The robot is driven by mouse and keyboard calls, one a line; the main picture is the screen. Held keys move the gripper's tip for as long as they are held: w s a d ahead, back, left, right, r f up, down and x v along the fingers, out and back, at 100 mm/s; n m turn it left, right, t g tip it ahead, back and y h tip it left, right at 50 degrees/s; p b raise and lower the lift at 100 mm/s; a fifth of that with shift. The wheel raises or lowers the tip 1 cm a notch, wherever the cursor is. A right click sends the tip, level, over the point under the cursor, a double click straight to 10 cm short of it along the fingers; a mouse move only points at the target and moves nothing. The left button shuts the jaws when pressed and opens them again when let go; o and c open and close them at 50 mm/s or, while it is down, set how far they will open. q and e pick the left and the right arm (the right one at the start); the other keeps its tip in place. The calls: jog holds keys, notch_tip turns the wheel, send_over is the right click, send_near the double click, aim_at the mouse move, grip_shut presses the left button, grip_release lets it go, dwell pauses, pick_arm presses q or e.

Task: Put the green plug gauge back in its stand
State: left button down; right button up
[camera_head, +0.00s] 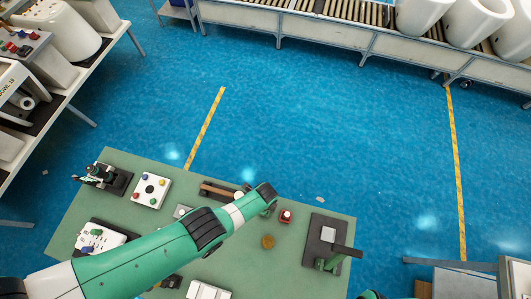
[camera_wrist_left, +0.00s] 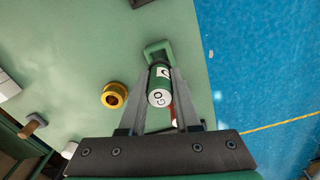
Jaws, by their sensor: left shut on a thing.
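The green plug gauge (camera_wrist_left: 159,88) is held between the two fingers of my left gripper (camera_wrist_left: 160,98). Its white end marked GO faces the wrist camera. A green square frame (camera_wrist_left: 157,47), which looks like the stand, lies just beyond the gauge's far end. Whether the gauge touches it or sits in it I cannot tell. In the head view my left arm reaches in from the lower left, and its gripper (camera_head: 270,208) is over the far part of the green table; the arm hides much of the gauge and the frame. My right gripper is not in view.
A brass ring (camera_head: 268,241) stands close to the gripper; it also shows in the wrist view (camera_wrist_left: 114,95). A small red-and-white item (camera_head: 286,215) is just right of the gripper. A dark plate (camera_head: 312,250) with a green device lies further right on the table (camera_head: 240,268).

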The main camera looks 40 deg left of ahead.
pick_arm(q)
jog(key=shift+f+b, duration=2.15)
jog(key=shift+f, duration=0.1)
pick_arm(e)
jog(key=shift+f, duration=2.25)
pick_arm(q)
jog(key=c, duration=0.5)
grip_release()
jog(key=shift+c, duration=0.2)
jog(key=shift+r, duration=0.1)
